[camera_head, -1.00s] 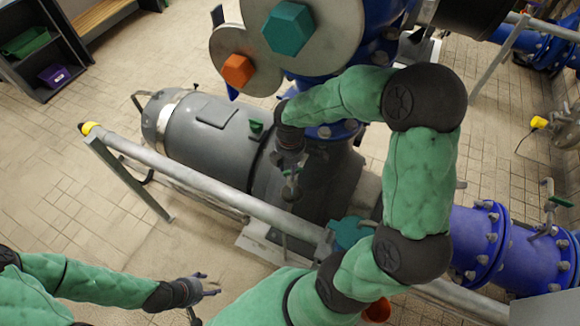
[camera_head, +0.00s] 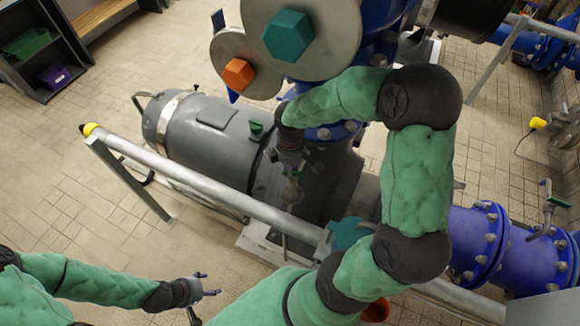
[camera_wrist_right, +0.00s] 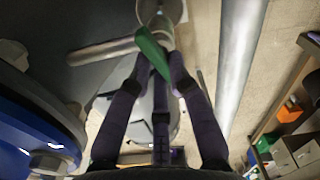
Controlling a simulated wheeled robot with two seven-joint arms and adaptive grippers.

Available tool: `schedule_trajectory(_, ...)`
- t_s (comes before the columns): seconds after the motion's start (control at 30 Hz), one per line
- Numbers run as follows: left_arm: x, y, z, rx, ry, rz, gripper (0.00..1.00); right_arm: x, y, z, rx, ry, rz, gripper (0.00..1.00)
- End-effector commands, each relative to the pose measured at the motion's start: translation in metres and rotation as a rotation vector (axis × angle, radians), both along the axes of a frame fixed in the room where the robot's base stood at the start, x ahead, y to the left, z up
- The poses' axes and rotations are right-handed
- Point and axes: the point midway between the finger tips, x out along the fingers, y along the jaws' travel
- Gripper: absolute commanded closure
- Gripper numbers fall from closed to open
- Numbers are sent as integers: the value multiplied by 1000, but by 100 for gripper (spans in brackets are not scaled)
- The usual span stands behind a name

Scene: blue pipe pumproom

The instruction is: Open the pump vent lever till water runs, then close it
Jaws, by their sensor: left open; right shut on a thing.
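The green vent lever (camera_wrist_right: 153,52) shows in the right wrist view, lying slantwise between the fingers of my right gripper (camera_wrist_right: 160,75). These fingers are closed on it. A pale metal valve stem (camera_wrist_right: 160,22) stands just beyond the lever. In the head view my right gripper (camera_head: 291,166) points down over the dark grey pump (camera_head: 225,140), and it mostly hides the lever there. I cannot make out running water. My left gripper (camera_head: 203,288) is open and empty, low at the left above the tiled floor.
A grey rail (camera_head: 200,185) with a yellow end runs in front of the pump. Blue flanged pipe (camera_head: 480,240) lies at the right. A dark shelf (camera_head: 40,55) stands at the far left. The floor at left is clear.

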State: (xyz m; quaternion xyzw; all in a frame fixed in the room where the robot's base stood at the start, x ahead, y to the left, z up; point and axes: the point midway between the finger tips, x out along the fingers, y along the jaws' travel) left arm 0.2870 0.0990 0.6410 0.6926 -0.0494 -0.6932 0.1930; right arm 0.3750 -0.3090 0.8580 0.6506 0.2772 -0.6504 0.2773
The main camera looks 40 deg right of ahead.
Motion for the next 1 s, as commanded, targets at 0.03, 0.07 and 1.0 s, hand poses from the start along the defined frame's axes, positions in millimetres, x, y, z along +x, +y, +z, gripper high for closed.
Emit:
schedule_trajectory(0.03, 0, 0, 1, 0, 0, 0, 33, 0, -1, 0, 0, 0, -39, 100)
schedule_trajectory(0.07, 0, 0, 1, 0, 0, 0, 33, 0, -1, 0, -1, 1, -62, 100)
schedule_trajectory(1.0, 0, 0, 2, 0, 0, 0, 33, 0, -3, -1, 1, 2, -364, 100)
